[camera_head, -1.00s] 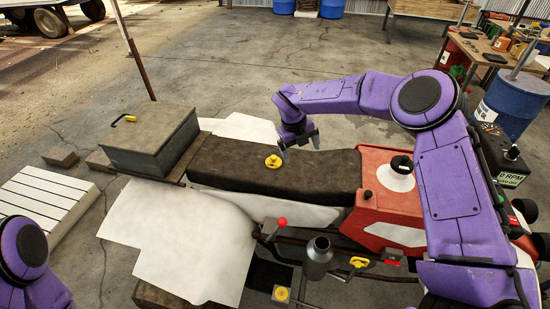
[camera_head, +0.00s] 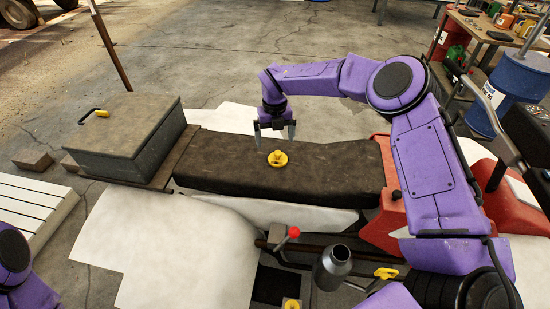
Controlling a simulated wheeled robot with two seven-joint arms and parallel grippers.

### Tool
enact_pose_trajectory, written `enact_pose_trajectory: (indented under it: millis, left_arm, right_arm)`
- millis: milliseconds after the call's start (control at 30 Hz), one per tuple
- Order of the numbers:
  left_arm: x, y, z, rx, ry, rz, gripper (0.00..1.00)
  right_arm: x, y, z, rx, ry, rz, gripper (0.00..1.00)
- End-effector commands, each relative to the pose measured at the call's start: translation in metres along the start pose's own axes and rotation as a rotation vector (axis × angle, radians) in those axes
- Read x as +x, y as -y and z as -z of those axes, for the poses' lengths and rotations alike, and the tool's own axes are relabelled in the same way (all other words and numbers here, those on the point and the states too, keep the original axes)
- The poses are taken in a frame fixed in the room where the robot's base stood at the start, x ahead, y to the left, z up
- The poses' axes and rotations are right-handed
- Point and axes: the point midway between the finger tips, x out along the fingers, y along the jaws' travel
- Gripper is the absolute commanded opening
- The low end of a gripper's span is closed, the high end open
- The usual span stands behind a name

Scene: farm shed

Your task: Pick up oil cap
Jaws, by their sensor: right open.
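A yellow cap with a raised grip (camera_head: 278,159), which looks like the oil cap, lies on the dark brown seat (camera_head: 335,172). My right gripper (camera_head: 274,139) hangs just behind and above the cap, fingers pointing down and spread apart, with nothing between them. I cannot tell the exact height of the fingertips over the seat. Another yellow cap-like part (camera_head: 292,304) shows at the bottom edge, below the metal can. My left arm shows only at the lower left corner, and its gripper is out of view.
A grey metal box (camera_head: 128,138) stands left of the seat. A metal can (camera_head: 332,268), a red-knobbed lever (camera_head: 293,232) and a yellow handle (camera_head: 386,273) are in front. Red bodywork (camera_head: 385,223) is right of the seat. Open floor lies behind.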

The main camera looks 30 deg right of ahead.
Motion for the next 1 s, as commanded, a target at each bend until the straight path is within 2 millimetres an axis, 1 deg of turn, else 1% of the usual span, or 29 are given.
enact_pose_trajectory:
  millis: [33,100,200,267,367,400,500,600,733,767,800,867,900,933,1000]
  left_arm:
    - [-0.007,0.001,0.003,0.000,0.000,0.000,0.43]
    - [-0.009,0.001,0.004,0.000,-0.001,0.000,0.43]
    - [-0.013,0.001,0.006,0.000,-0.001,0.000,0.43]
    - [-0.020,0.002,0.009,0.000,0.000,0.000,0.43]
    - [-0.033,0.003,0.014,0.000,0.000,0.000,0.43]
    - [-0.033,0.003,0.014,0.000,-0.001,-0.001,0.43]
    - [-0.035,0.003,0.015,0.000,-0.001,-0.001,0.43]
    - [-0.034,0.003,0.014,0.000,-0.001,0.000,0.43]
    - [-0.034,0.003,0.014,0.000,-0.001,0.000,0.43]
    - [-0.034,0.003,0.014,0.000,-0.001,0.000,0.43]
    - [-0.034,0.003,0.014,0.000,0.000,0.000,0.43]
    - [-0.034,0.003,0.014,0.000,-0.001,0.000,0.43]
    - [-0.034,0.003,0.014,0.000,-0.001,0.000,0.43]
    - [-0.034,0.003,0.014,0.000,-0.001,0.000,0.43]
    - [-0.034,0.003,0.014,0.000,0.000,0.000,0.43]
  right_arm:
    - [0.006,0.003,0.001,0.003,-0.003,0.001,0.99]
    - [0.016,0.005,0.001,0.008,-0.001,0.001,0.99]
    - [0.026,0.007,0.001,0.010,-0.001,0.000,0.99]
    - [0.034,0.009,0.001,0.010,-0.003,0.002,0.99]
    - [0.052,0.009,0.001,0.008,-0.003,0.003,0.99]
    - [0.061,0.009,0.001,0.008,-0.001,0.002,0.99]
    - [0.074,0.008,0.000,0.007,0.001,0.000,0.99]
    - [0.078,0.007,-0.001,0.006,0.002,0.000,0.99]
    - [0.078,0.007,-0.001,0.006,0.002,-0.001,0.99]
    - [0.078,0.007,-0.001,0.006,0.002,-0.001,0.89]
    - [0.078,0.007,-0.001,0.005,0.002,-0.001,0.76]
    - [0.078,0.006,-0.001,0.005,0.002,0.000,0.57]
    - [0.078,0.006,-0.001,0.005,0.002,0.000,0.44]
    - [0.078,0.006,-0.001,0.005,0.002,0.000,0.39]
    - [0.078,0.006,-0.001,0.005,0.002,-0.001,0.39]
